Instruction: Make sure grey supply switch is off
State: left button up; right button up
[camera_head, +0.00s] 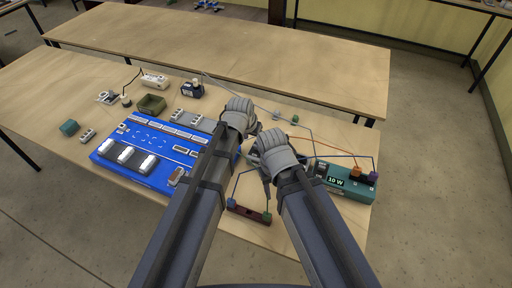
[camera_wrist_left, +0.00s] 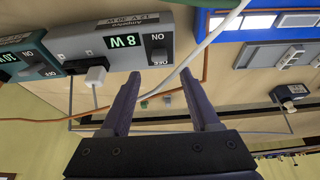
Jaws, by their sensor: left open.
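In the head view the supply is mostly hidden behind my right gripper (camera_head: 274,162). My left gripper (camera_wrist_left: 160,90) is open and empty in its wrist view, with its fingers beside the supply and apart from the switch. In the head view my left gripper (camera_head: 241,122) is over the table, past the blue board's right end. My right gripper's fingers are hidden.
A teal supply (camera_head: 350,188) marked 10 W stands at the right, with wires running from it. The blue board (camera_head: 145,170) lies at the left. A dark red block (camera_head: 248,214) with wires is near the front edge. A white cable (camera_wrist_left: 215,35) crosses close to my left gripper.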

pick_arm(q)
jog(key=b+x, duration=0.6)
jog(key=x, duration=0.1)
jog(key=shift+f+b, duration=0.25)
jog(key=shift+b, duration=0.05)
pick_arm(e)
notch_tip(320, 180, down, 7)
jog(key=shift+r, duration=0.1)
pick_arm(q)
jog(key=shift+c, duration=0.3)
grip_shut()
